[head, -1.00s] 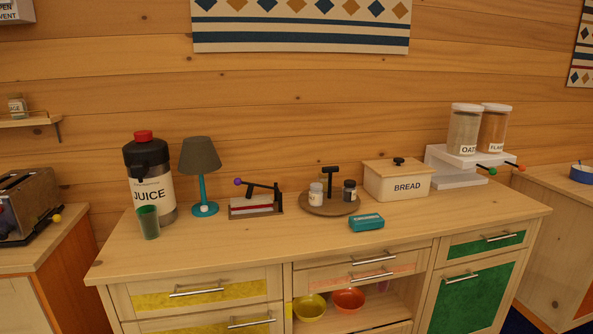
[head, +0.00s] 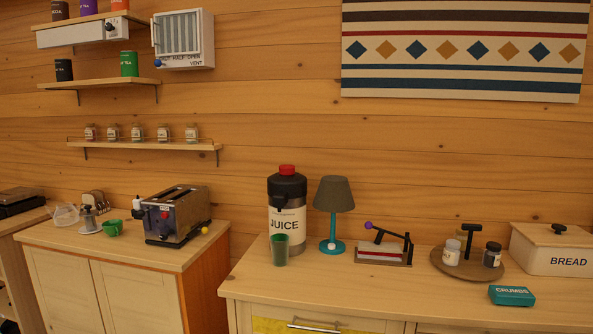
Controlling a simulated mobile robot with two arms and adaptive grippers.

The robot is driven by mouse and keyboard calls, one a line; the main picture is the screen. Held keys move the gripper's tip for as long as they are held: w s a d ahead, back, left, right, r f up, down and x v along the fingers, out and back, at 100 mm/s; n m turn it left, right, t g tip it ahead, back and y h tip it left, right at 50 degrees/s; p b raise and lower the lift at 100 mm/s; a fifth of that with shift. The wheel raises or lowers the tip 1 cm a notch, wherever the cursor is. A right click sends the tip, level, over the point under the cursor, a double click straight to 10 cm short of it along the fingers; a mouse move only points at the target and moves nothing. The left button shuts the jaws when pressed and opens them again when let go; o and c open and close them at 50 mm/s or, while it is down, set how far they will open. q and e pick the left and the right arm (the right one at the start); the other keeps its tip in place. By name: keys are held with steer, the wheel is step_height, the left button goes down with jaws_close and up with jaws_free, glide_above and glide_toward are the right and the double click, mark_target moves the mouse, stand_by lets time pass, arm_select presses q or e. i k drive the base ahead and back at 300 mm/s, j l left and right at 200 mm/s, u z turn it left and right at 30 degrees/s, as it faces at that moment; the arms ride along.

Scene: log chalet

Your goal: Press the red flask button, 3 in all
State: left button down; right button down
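The juice flask (head: 288,222) stands upright on the wooden counter, with a dark top and a "JUICE" label. Its red button (head: 287,170) is on top of the lid; I cannot tell whether it is pressed down. A green cup (head: 280,249) stands directly in front of the flask, under its spout. Neither of my grippers is in the head view.
A lamp (head: 333,207) stands close to the right of the flask. A lever device (head: 384,246), a round tray (head: 447,267), a blue-green crumbs box (head: 511,296) and a bread bin (head: 552,251) are further right. A toaster (head: 172,214) is on the left counter. Open counter lies in front.

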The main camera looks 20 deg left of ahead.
mark_target(287, 169)
steer(key=i+j, duration=0.2)
steer(key=i, duration=0.25)
steer(key=i+j, duration=0.2)
steer(key=i, duration=0.25)
steer(key=i+j, duration=0.2)
steer(key=i, duration=0.25)
